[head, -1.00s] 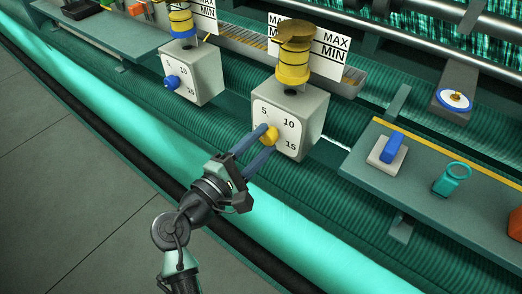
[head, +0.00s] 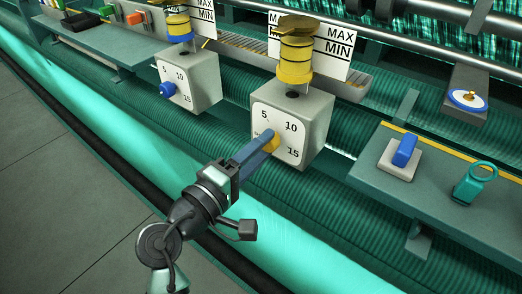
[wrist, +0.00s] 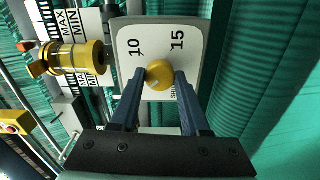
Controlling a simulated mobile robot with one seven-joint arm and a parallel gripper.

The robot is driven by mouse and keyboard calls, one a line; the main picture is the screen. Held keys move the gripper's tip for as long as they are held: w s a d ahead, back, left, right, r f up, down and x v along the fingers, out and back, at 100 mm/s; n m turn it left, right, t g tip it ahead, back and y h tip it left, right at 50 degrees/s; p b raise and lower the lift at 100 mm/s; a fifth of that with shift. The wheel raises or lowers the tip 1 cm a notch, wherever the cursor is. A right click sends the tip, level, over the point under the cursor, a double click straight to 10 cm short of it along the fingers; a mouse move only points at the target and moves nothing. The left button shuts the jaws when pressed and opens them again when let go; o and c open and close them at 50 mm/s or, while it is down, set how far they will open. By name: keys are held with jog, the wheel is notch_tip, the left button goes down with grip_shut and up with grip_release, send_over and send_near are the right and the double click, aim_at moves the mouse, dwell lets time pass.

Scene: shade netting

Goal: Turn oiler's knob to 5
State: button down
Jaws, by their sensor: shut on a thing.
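The oiler is a pale grey box (head: 313,118) with a yellow reservoir (head: 296,66) on top. Its white dial face reads 5, 10 and 15, with small lettering partly hidden by my fingers. The yellow knob (head: 271,141) sits on this face. My gripper (head: 266,139) is shut on the knob, its blue fingers overlapping in the head view. In the wrist view, the knob (wrist: 160,76) lies between the two fingertips (wrist: 160,74), with 10 and 15 beyond it. A small pale mark shows on the knob, but I cannot tell which number it points to.
A second oiler (head: 196,83) with a blue knob (head: 167,88) stands to the left. At right, a shelf (head: 436,166) carries a blue switch (head: 404,150) and a teal ring-shaped part (head: 477,182). A teal roll of netting runs below.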

dwell(0.3)
jog(key=shift+c, duration=1.9)
grip_release()
jog(key=shift+s, duration=0.1)
jog(key=b+v, duration=0.1)
jog(key=v, duration=1.2)
